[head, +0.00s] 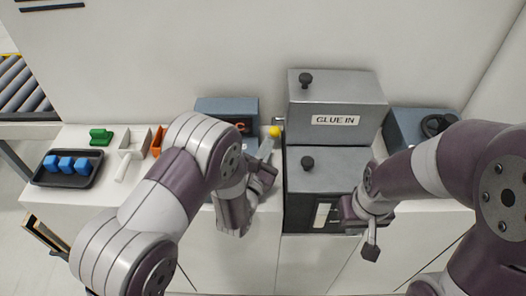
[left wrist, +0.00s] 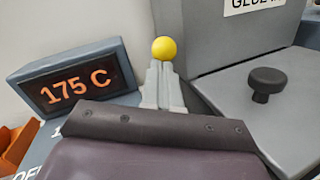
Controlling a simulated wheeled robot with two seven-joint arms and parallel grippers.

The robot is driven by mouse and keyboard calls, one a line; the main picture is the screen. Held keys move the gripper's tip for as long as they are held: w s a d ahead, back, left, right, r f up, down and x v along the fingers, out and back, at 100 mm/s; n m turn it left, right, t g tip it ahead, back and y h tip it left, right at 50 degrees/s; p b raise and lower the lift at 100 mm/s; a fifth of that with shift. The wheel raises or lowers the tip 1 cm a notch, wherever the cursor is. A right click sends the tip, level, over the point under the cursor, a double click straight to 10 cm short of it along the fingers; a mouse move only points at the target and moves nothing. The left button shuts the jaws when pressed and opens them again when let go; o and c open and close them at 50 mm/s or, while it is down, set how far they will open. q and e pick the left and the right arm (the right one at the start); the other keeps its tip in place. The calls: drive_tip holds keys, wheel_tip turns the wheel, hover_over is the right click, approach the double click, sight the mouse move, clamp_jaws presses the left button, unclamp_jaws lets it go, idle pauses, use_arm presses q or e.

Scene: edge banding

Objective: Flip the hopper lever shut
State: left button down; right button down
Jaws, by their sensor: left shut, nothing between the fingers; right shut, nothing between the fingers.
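The hopper lever shows as a yellow ball knob (head: 274,131), at the left side of the grey hopper (head: 337,103) labelled GLUE IN. The knob also shows in the left wrist view (left wrist: 164,49). The rest of the lever is mostly hidden behind my fingers. My left gripper (head: 265,148) is shut and empty, with its fingertips just below the knob in the picture; in the left wrist view its pale fingers (left wrist: 162,82) point at the knob. I cannot tell whether they touch. My right gripper (head: 335,213) is shut and empty before the lower box's dark front.
A 175 C display (left wrist: 80,81) stands left of the lever. The lower grey box (head: 328,169) has a black knob on its lid. Left on the counter are a dark tray (head: 69,181) with blue pieces, a green piece (head: 101,137) and an orange holder (head: 158,141).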

idle(0.3)
use_arm(q)
drive_tip(key=shift+w+r, duration=0.15)
drive_tip(key=shift+r, duration=0.4)
